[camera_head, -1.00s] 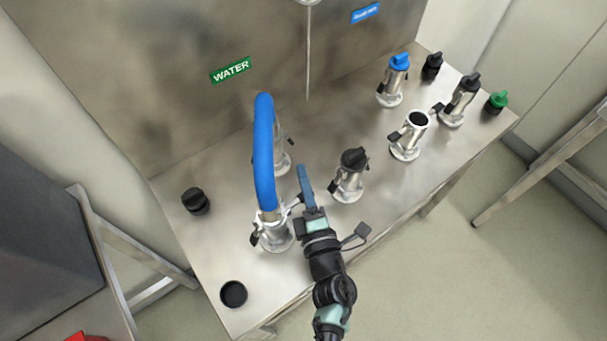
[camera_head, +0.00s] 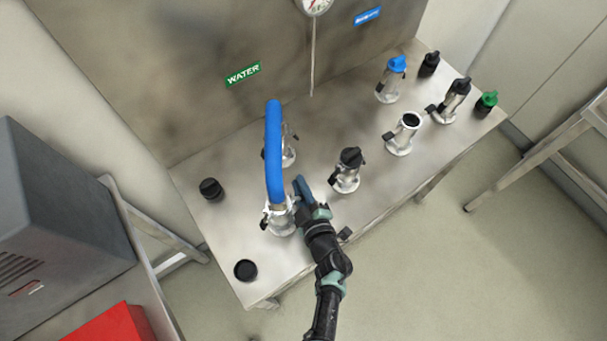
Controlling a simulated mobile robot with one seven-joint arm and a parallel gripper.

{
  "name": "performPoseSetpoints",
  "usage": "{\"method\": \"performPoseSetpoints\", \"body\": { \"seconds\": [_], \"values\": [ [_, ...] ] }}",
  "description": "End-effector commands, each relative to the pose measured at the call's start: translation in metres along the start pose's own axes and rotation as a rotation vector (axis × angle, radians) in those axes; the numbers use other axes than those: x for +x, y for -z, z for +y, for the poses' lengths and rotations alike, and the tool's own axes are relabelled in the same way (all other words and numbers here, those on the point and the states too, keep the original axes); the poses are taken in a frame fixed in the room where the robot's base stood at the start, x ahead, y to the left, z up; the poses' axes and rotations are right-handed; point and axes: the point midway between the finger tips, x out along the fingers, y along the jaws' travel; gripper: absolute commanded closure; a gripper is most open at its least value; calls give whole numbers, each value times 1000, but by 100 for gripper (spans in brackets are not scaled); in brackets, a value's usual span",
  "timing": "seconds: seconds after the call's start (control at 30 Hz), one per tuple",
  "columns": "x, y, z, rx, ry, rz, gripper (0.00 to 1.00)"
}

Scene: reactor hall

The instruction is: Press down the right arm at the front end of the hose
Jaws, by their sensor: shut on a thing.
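The blue hose (camera_head: 274,150) arches between two metal couplings on the steel bench. Its front end sits in the front coupling (camera_head: 280,219), upright on a round flange. The left arm (camera_head: 266,222) of that coupling hangs down at its side. The hose's far end meets the rear coupling (camera_head: 288,152), partly hidden by the hose.
A capped coupling (camera_head: 347,171) stands close to the right of my gripper. An open coupling (camera_head: 403,135) and more capped ones stand farther right. Black caps lie at left (camera_head: 211,189) and front (camera_head: 246,270). The back panel bears a WATER label (camera_head: 243,74).

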Motion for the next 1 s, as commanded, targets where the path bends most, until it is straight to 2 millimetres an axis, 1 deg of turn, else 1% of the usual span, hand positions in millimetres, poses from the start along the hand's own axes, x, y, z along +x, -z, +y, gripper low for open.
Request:
{"method": "performPoseSetpoints", "body": {
  "seconds": [0.2, 0.4, 0.63, 1.0],
  "values": [
    [-1, 2, -8, 143, 59, 0, 100],
    [-1, 3, -15, 226, 93, 1, 100],
    [-1, 3, -19, 268, 112, 1, 100],
    [-1, 3, -20, 274, 114, 1, 100]
  ]
}}
